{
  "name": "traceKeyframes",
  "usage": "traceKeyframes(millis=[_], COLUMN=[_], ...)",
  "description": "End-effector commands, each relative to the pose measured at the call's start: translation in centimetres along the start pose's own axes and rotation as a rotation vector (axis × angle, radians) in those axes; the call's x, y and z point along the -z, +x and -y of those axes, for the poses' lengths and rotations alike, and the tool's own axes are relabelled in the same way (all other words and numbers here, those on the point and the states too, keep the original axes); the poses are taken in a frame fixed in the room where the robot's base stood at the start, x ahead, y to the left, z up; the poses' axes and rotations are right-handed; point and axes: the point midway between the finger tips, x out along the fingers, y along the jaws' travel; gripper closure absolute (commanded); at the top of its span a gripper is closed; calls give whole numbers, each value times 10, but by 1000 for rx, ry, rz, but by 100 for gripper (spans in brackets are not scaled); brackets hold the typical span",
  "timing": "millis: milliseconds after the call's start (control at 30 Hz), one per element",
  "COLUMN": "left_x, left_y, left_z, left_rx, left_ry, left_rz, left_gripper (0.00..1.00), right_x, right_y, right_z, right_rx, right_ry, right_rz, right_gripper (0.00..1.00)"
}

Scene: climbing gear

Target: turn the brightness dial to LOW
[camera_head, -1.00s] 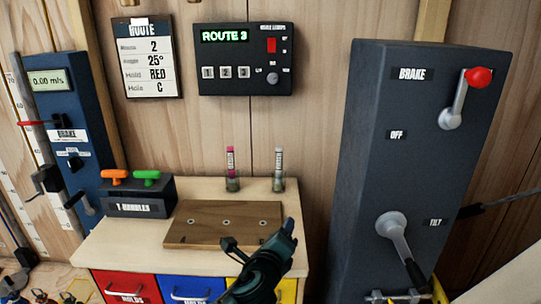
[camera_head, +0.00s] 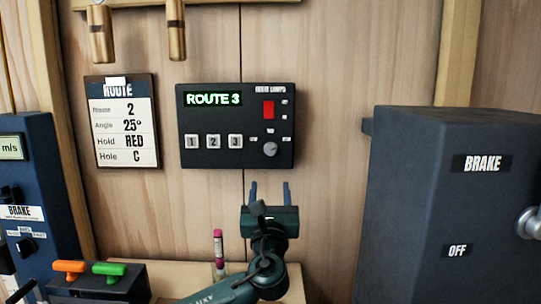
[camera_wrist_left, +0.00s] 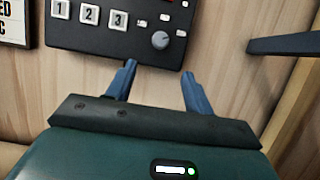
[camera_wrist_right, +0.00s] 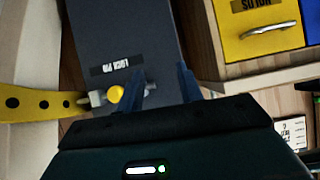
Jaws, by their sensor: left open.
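The brightness dial (camera_head: 270,149) is a small round grey knob at the lower right of the dark wall panel (camera_head: 200,160). The small labels around it are too small to read. My left gripper (camera_head: 270,190) is open and empty, just below the panel with its fingers pointing up. In the left wrist view the dial (camera_wrist_left: 160,40) lies beyond and between the two fingertips (camera_wrist_left: 158,72), apart from them. My right gripper (camera_wrist_right: 165,72) shows in the right wrist view with its fingers apart and nothing visible between them, near a yellow knob (camera_wrist_right: 116,95) by a LOCK PIN label.
The panel also has a lit ROUTE 3 display (camera_head: 213,99), a red switch (camera_head: 268,109) and several numbered buttons (camera_head: 213,141). A route card (camera_head: 122,120) hangs at left. The dark brake cabinet (camera_head: 410,210) stands at right. Orange and green T-handles (camera_head: 108,268) are at lower left.

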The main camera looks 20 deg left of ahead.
Motion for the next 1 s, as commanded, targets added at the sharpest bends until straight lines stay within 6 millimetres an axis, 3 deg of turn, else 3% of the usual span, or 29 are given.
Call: traceKeyframes(millis=[400,600,800,1000], left_x=[-3,-1,0,1], left_y=[78,108,124,127], left_z=[0,0,0,0], left_rx=[-2,-1,0,0], left_ry=[0,-1,-3,-2], left_rz=[0,-1,-1,-2], left_gripper=[48,48,48,48], right_x=[-12,-14,-8,-5], right_y=[-12,-12,-10,-8], right_z=[-4,-4,-5,-6], right_rx=[-18,-22,-25,-27], right_ry=[14,22,25,22], right_rz=[57,69,60,54], right_gripper=[64,64,64,64])
